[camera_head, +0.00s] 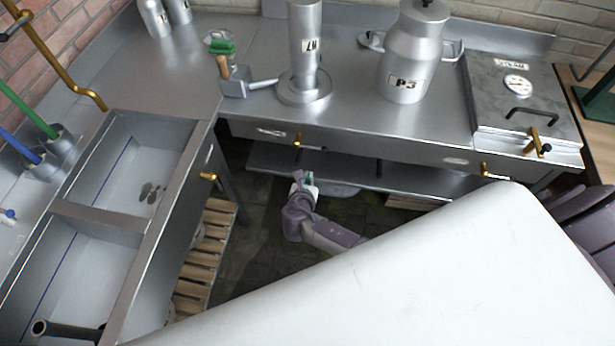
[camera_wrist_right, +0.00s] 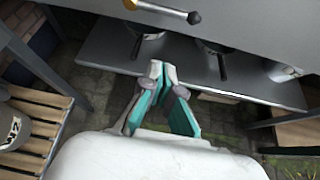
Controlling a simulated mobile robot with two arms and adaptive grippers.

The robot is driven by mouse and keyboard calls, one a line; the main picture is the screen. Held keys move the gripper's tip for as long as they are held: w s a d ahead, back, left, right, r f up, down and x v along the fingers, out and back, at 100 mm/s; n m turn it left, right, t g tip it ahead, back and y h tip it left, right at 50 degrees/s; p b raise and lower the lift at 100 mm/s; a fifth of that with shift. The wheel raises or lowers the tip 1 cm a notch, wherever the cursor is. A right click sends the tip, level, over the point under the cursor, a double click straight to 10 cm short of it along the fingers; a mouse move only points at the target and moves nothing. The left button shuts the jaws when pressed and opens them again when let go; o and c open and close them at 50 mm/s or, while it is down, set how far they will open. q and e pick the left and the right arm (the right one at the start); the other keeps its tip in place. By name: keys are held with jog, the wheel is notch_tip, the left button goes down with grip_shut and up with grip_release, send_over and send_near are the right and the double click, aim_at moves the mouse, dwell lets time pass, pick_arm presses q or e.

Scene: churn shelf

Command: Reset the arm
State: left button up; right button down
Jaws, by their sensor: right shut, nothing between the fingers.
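My right arm (camera_head: 325,232) reaches down below the front edge of the metal counter. My right gripper (camera_head: 304,178) shows small in the head view, near the lower shelf. In the right wrist view the right gripper (camera_wrist_right: 158,70) has teal-lined fingers that meet at the tips, with nothing between them. It points toward the lower metal shelf (camera_wrist_right: 255,85), apart from it as far as I can tell. My left gripper is in neither view.
The counter holds an upright cylinder (camera_head: 305,50), a churn marked P3 (camera_head: 408,60) and a steam box (camera_head: 520,95). A double sink (camera_head: 125,190) stands at left. Slatted wood (camera_head: 205,245) lies low beside the arm. Brass handles (camera_head: 297,140) stick out from the counter front.

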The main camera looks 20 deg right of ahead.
dwell(0.5)
jog(key=s+d+f+m+g+y, duration=0.25)
jog(key=s+f+m+g, duration=0.55)
jog(key=s+f, duration=1)
jog(key=s+f+m+y, duration=0.1)
jog(key=s+f+m, duration=0.2)
jog(key=s+m, duration=0.3)
jog(key=s+f+m+y+b, duration=0.1)
jog(key=s+f+m, duration=0.2)
jog(key=s+m, duration=0.3)
jog(key=s+f+m+g+y, duration=0.1)
jog(key=s+m, duration=0.5)
jog(key=s, duration=0.7)
notch_tip(320, 180, down, 3)
jog(key=shift+s+d+r+y, duration=0.15)
jog(key=shift+s+y, duration=0.25)
jog(key=shift+y, duration=0.05)
